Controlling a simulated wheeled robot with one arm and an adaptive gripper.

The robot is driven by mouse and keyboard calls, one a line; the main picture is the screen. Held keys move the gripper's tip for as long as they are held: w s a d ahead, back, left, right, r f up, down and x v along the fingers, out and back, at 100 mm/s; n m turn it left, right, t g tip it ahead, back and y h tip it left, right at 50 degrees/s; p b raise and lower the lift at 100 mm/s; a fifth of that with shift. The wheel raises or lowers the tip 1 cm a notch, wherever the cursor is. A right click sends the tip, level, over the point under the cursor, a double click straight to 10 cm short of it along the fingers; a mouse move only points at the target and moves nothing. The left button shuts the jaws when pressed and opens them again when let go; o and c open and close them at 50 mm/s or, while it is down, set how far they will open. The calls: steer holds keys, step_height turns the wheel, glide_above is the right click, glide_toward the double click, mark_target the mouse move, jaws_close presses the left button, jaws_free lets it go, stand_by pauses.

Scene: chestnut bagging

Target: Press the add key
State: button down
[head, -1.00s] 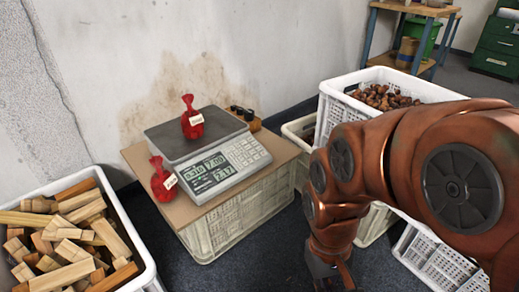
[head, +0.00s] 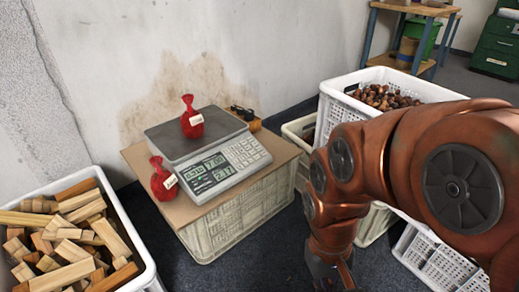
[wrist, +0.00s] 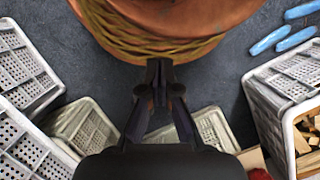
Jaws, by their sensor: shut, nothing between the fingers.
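The scale (head: 208,170) stands on a board on an upturned white crate, with a grey pan, a lit display (head: 206,173) and a keypad (head: 245,152) on its front right. The add key cannot be told apart from the other keys at this size. A red net bag with a tag (head: 191,118) sits upright on the pan. My gripper (head: 330,283) hangs low, right of and in front of the scale, well apart from the keypad. In the wrist view my gripper (wrist: 157,70) points down, its fingers together and empty.
A second red bag (head: 161,180) sits on the board (head: 190,210) left of the scale. A crate of wood blocks (head: 140,235) is at lower left. A white crate of chestnuts (head: 330,105) is behind my arm. Dark floor (head: 265,240) lies open before the scale.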

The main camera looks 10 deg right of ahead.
step_height(320, 180, up, 12)
steer(key=s+p, duration=0.2)
steer(key=p, duration=1)
steer(key=shift+s+r+g, duration=0.2)
steer(key=shift+s+g, duration=0.2)
steer(key=shift+a, duration=0.1)
